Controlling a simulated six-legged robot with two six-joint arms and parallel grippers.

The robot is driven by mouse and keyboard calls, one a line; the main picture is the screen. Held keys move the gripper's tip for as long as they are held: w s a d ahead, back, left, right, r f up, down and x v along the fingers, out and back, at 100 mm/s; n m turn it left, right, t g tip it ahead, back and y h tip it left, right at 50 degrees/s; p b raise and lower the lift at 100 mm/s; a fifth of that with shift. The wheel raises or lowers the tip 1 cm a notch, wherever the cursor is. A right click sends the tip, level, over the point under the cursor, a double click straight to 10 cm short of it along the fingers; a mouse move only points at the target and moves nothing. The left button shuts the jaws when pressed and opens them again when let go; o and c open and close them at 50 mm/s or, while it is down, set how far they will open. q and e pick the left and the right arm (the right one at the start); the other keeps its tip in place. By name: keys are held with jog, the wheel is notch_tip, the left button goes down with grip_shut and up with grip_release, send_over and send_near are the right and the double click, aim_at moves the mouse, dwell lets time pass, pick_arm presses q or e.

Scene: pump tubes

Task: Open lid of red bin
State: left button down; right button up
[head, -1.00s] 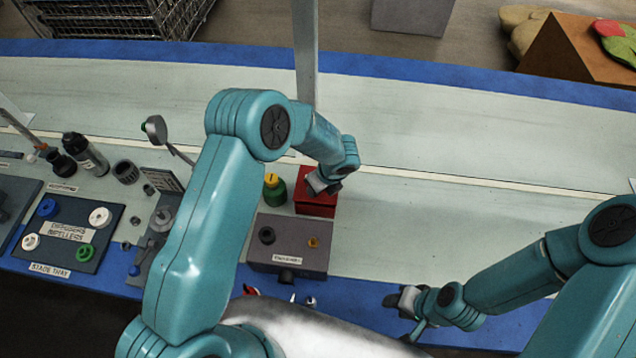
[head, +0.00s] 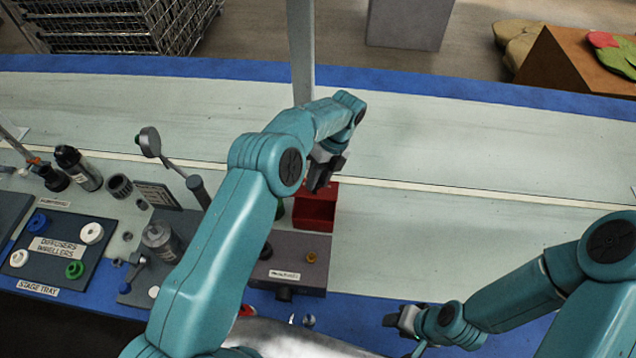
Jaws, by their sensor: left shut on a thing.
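The red bin (head: 315,213) stands on the table right of centre, behind the grey box. Its top looks open, with a dark red inside showing. My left gripper (head: 320,178) is over the bin's back edge, shut on the bin's lid, which is tilted up; the fingers and arm hide most of the lid. My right gripper (head: 402,321) is low at the table's front edge, well apart from the bin. I cannot make out whether its fingers are apart.
A grey box (head: 290,262) with a yellow knob stands in front of the bin. A green bottle is mostly hidden behind my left arm. The stage tray (head: 58,243) and a dark cylinder (head: 78,167) are at left. The table right of the bin is clear.

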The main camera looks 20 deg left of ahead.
dwell(0.4)
pick_arm(q)
jog(key=c, duration=0.8)
grip_release()
jog(key=shift+r, duration=0.15)
pick_arm(e)
jog(key=shift+f, duration=0.1)
jog(key=shift+f+b, duration=0.3)
jog(key=shift+b, duration=0.05)
pick_arm(q)
notch_tip(320, 180, up, 20)
jog(key=shift+f+p, duration=0.1)
jog(key=shift+p, duration=0.8)
pick_arm(e)
jog(key=shift+r, duration=0.9)
